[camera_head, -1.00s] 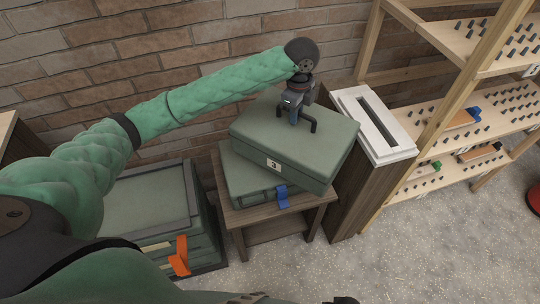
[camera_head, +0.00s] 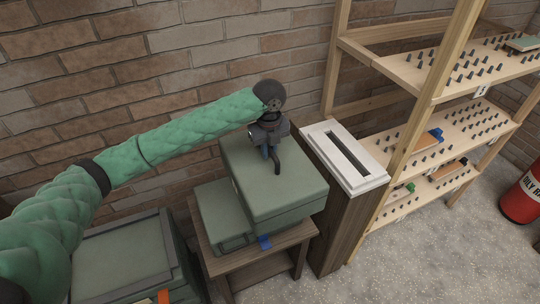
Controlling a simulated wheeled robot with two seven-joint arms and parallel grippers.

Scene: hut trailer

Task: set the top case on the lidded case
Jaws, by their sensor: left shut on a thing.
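The top case (camera_head: 285,195) is a green box. My left gripper (camera_head: 270,160) is shut on it at its top and holds it over the right part of another green case (camera_head: 222,218) on a small wooden table (camera_head: 222,264). The top case is turned relative to the case below and reaches past its right side. I cannot tell whether the two touch. A blue tab (camera_head: 265,242) shows by the lower case's front. A larger green lidded case (camera_head: 125,262) stands at the lower left, with an orange latch (camera_head: 163,297). My right gripper is not in view.
A dark wooden stand with a white slotted top (camera_head: 345,158) is close to the right of the top case. A wooden pegboard shelf (camera_head: 440,140) stands farther right, and a red drum (camera_head: 522,195) at the right edge. A brick wall is behind.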

